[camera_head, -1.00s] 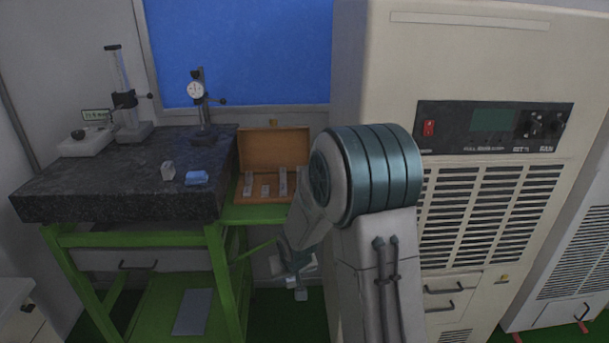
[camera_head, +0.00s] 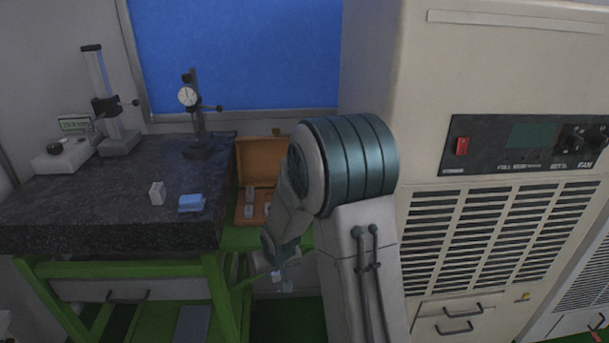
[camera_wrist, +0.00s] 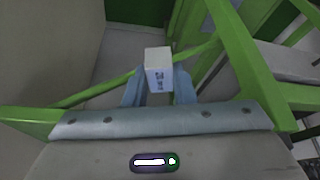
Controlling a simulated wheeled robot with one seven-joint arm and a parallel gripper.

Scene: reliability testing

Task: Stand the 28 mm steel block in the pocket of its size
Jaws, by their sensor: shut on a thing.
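My gripper (camera_wrist: 158,88) is shut on a pale steel block (camera_wrist: 158,58) with dark markings on its face, in the wrist view. The block sticks out beyond the blue-grey fingers, over the floor and green frame bars. In the head view my gripper hangs low, below and to the right of the wooden case (camera_head: 262,162), near the green stand. The case is open, with its lid up. Small steel blocks (camera_head: 249,196) stand in its left part. My arm hides its right part, and I cannot make out an empty pocket.
A dark granite plate (camera_head: 90,215) on a green stand (camera_head: 120,268) lies left of the case. A large beige cabinet (camera_head: 400,60) stands close on the right.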

